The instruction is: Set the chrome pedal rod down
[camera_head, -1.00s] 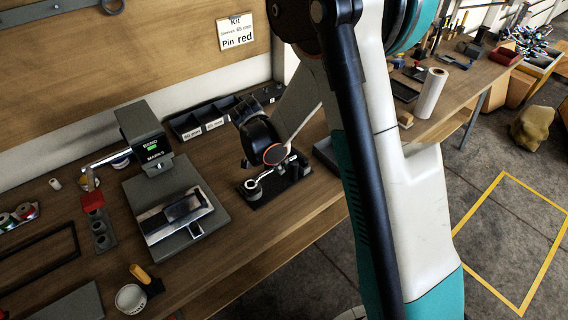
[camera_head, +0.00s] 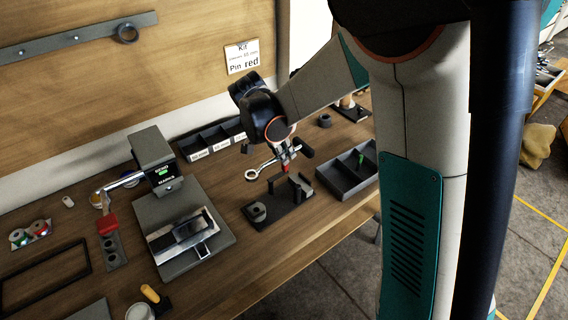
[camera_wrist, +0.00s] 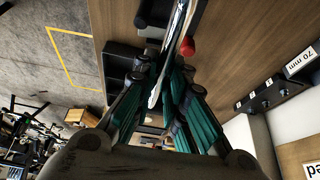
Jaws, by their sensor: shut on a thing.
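The chrome pedal rod (camera_head: 263,168) is a shiny bar with a ring at its left end. My gripper (camera_head: 288,158) is shut on it and holds it near its right part, seemingly above the black fixture (camera_head: 268,221). In the wrist view, the rod (camera_wrist: 176,38) runs up from between the teal fingers of my gripper (camera_wrist: 160,84). A small red piece (camera_head: 285,168) shows beside the rod; I cannot tell what it is fixed to. The fixture has a round post at its left and upright blocks at its right.
A grey divided tray (camera_head: 345,190) stands right of the fixture. A grey press-like device (camera_head: 153,155) with a metal plate stands left. Labelled bins (camera_head: 205,145) line the wall. Bare wood lies at the bench's front edge (camera_head: 262,262).

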